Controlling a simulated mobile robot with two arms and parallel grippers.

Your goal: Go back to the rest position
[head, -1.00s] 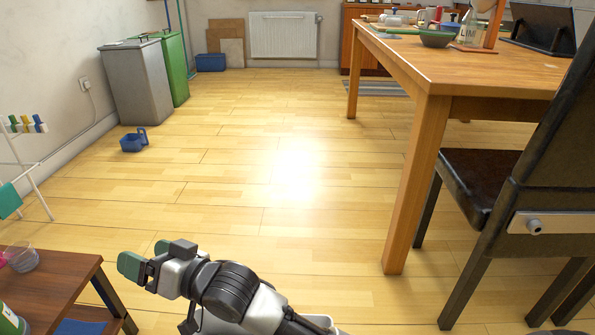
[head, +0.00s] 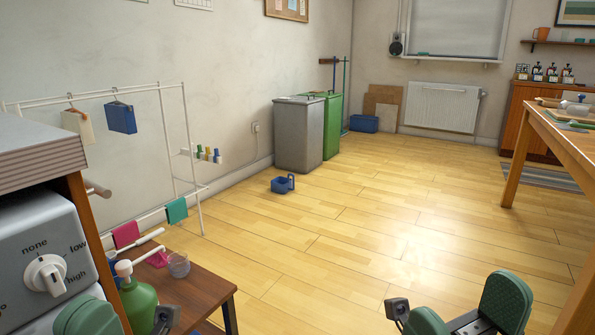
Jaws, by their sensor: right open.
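My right gripper (head: 466,314) is at the bottom right of the head view. Its two green-padded fingers are spread apart, with no object seen between them. Part of my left gripper (head: 88,316) shows at the bottom left edge. One green pad is visible, in front of the white appliance and close to a green pump bottle (head: 140,302) in the picture. The rest of it is cut off by the frame, so its opening cannot be told.
A white appliance with a dial (head: 47,262) stands at the left. A low brown table (head: 196,296) carries a small glass cup (head: 178,265). A white drying rack (head: 190,150) is behind. A wooden table (head: 560,145) is at right. The middle floor is open.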

